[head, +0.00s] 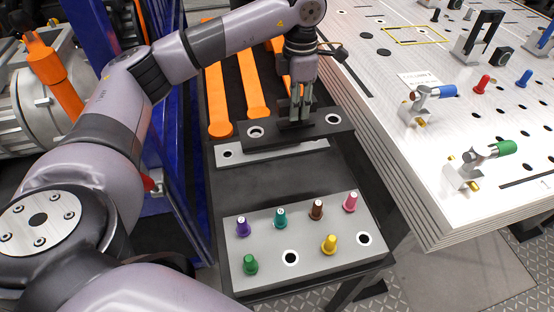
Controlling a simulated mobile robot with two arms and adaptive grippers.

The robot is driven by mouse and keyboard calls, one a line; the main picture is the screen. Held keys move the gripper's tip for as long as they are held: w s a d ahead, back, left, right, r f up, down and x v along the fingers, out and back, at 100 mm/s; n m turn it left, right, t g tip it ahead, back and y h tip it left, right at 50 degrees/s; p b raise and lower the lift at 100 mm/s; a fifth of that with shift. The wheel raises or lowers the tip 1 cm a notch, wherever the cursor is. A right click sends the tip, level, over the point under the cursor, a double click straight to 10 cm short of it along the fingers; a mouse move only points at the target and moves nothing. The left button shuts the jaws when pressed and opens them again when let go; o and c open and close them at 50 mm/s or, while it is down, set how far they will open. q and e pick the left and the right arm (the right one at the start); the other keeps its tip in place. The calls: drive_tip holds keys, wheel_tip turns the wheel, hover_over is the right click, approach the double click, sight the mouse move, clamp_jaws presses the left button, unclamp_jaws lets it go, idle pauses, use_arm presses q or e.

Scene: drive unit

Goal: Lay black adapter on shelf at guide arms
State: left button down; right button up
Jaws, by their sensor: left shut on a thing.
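The black adapter (318,130) is a dark flat bar with a pale-ringed hole near each end. My left gripper (298,118) comes down from above and is shut on the middle of the adapter. The adapter lies level over the back part of a light grey plate (285,153) on the dark shelf (260,182). I cannot tell whether it touches the plate. Long orange arms (216,100) lie behind it, to the left; another orange piece (254,88) runs beside them. My right gripper is not in view.
A grey plate (268,262) at the shelf's front holds several coloured pegs. To the right stands a white perforated table (380,85) with a blue-handled clamp (433,92) and a green-handled clamp (490,152). A blue frame (180,150) stands left. The dark strip mid-shelf is clear.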

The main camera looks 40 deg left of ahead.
use_arm(q)
drive_tip(key=shift+w+f, duration=0.1)
drive_tip(key=shift+f, duration=0.35)
drive_tip(key=shift+f+p, duration=2.05)
drive_tip(key=shift+f, duration=7.95)
drive_tip(key=c, duration=1.8)
unclamp_jaws()
drive_tip(key=shift+f, duration=0.15)
drive_tip(key=o, duration=0.5)
